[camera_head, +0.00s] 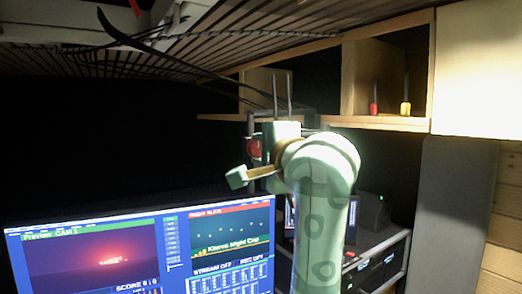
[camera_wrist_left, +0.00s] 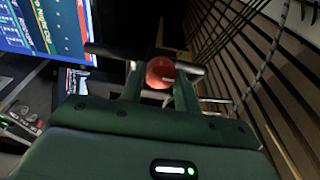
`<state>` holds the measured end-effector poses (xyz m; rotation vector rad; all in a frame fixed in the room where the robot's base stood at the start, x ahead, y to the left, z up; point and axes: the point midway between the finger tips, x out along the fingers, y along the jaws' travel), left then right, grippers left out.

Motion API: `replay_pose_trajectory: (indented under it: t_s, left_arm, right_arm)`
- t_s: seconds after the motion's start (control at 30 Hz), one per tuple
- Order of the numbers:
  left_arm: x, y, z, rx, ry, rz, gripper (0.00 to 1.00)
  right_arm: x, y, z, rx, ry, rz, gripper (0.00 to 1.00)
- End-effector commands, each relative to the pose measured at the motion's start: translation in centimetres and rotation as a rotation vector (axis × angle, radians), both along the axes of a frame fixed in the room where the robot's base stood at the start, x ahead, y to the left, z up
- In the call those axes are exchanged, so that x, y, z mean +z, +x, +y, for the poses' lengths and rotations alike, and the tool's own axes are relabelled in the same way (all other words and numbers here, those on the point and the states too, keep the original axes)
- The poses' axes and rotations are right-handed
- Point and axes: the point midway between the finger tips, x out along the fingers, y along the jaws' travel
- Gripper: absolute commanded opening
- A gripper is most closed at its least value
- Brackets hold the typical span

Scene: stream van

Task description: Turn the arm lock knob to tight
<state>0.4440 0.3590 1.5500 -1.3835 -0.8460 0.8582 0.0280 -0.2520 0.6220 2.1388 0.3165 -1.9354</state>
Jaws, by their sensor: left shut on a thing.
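The arm lock knob is a red round knob (camera_head: 254,148) at the middle of the head view, left of my pale green wrist. In the left wrist view the red knob (camera_wrist_left: 160,73) sits between the two dark green fingers. My left gripper (camera_wrist_left: 159,82) is shut on it, one finger on each side. In the head view my left gripper (camera_head: 268,140) is partly hidden by its own wrist and by dark bracket parts. I cannot read any mark showing how tight the knob is. My right gripper is in neither view.
A lit monitor (camera_head: 140,250) fills the lower left. A wooden shelf (camera_head: 385,123) holds small red and yellow-handled tools behind the wrist. A rack of equipment (camera_head: 385,255) stands at the lower right. A slatted ceiling (camera_head: 250,35) hangs close above.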

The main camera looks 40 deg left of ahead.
Motion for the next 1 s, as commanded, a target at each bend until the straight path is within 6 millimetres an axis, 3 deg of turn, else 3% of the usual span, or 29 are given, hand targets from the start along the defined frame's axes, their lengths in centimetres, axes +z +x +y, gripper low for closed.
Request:
replay_pose_trajectory:
  t_s: [0.03,0.1,0.47,0.57,0.8,1.0]
  left_arm:
    - [0.0,0.0,0.0,-0.001,0.002,0.001,0.4]
    - [0.0,0.0,0.0,-0.001,0.0,0.001,0.54]
    - [-0.1,-0.2,-0.6,-0.003,0.0,0.0,0.54]
    - [-0.2,-0.9,-2.1,-0.005,-0.001,0.0,0.54]
    - [-0.3,-3.8,-7.8,-0.008,-0.002,0.0,0.54]
    - [0.0,-6.0,-12.0,-0.001,0.002,-0.001,0.54]
  right_arm:
    - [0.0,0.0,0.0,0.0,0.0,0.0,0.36]
    - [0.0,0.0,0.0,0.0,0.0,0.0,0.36]
    - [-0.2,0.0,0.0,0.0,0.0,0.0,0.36]
    - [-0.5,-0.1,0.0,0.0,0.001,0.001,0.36]
    - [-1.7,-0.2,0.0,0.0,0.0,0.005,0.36]
    - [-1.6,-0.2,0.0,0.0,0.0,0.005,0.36]
